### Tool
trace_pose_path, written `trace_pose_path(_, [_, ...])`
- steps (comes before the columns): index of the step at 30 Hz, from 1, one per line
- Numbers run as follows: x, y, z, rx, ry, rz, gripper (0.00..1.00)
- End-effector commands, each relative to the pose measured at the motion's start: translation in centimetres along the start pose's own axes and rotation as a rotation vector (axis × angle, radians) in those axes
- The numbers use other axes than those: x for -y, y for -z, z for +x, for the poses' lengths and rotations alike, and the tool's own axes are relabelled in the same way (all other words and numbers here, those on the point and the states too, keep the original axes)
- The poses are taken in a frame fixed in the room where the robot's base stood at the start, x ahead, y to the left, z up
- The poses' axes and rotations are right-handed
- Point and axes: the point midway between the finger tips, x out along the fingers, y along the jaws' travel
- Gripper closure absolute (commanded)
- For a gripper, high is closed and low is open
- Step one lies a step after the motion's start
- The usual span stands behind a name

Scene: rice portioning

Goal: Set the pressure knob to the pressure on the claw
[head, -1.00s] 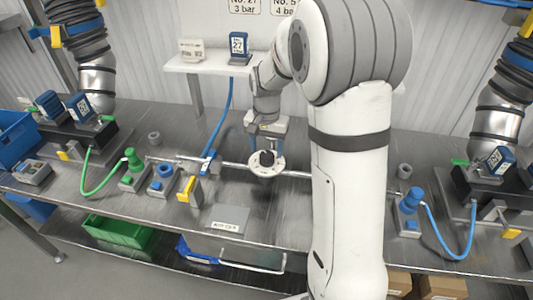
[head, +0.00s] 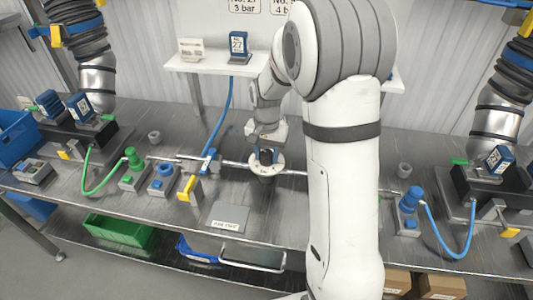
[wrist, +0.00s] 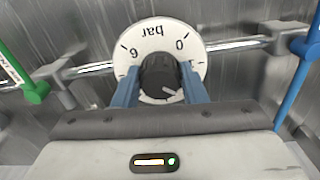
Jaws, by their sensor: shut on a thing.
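The pressure knob is a dark ribbed knob (wrist: 161,76) on a round white dial (wrist: 147,36) marked "bar", with 0 and 6 readable upside down. A pale pointer on the knob points to the lower right in the wrist view. My gripper (wrist: 160,88) has its blue fingers on both sides of the knob and is shut on it. In the head view, my gripper (head: 266,153) is over the dial (head: 255,169) and hides most of the knob. Wall signs read "3 bar" (head: 244,6) and partly "4 bar" (head: 287,7). A blue tag numbered 27 (head: 238,43) stands on the shelf.
A metal pipe (head: 297,172) runs behind the dial, with a blue lever (head: 208,160) to its left. A yellow handle (head: 186,188), blue and green fittings and a small label plate (head: 229,218) are nearby. Ribbed arms stand at both sides.

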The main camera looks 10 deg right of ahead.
Motion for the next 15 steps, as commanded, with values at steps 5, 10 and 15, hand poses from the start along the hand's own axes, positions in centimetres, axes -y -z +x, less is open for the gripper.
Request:
trace_pose_path(5, [0.04,0.01,-0.03,-0.001,0.001,0.000,0.84])
trace_pose_path(10, [0.06,0.02,-0.02,-0.001,0.001,0.020,0.84])
trace_pose_path(15, [0.09,0.03,0.01,-0.001,0.002,0.083,0.84])
